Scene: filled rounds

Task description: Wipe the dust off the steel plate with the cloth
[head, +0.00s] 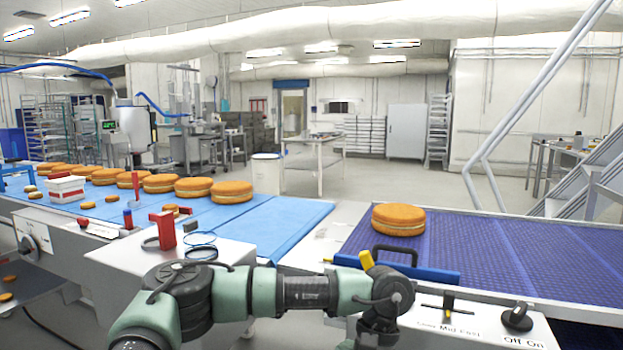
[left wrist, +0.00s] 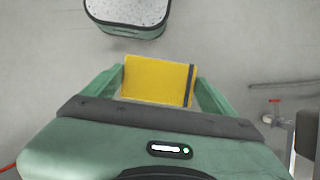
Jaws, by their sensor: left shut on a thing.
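My left gripper (left wrist: 158,84) is shut on a flat yellow block (left wrist: 152,80) with a dark band near its right edge. It looks like a small notebook rather than a cloth. In the left wrist view it is held between the two green fingers, above a grey floor. In the head view my left arm reaches across the front to the right, and its gripper is out of sight below. I make out no cloth and no clear steel plate. A green-rimmed thing with a pale, speckled top (left wrist: 130,10) is cut off at the top of the left wrist view; I cannot tell what it is.
A blue conveyor (head: 270,224) with several filled rounds stands at left. A purple conveyor (head: 520,252) with one round (head: 398,219) is at right. A control box with levers (head: 480,330) is in front. A red-handled thing (left wrist: 274,112) shows at right in the wrist view.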

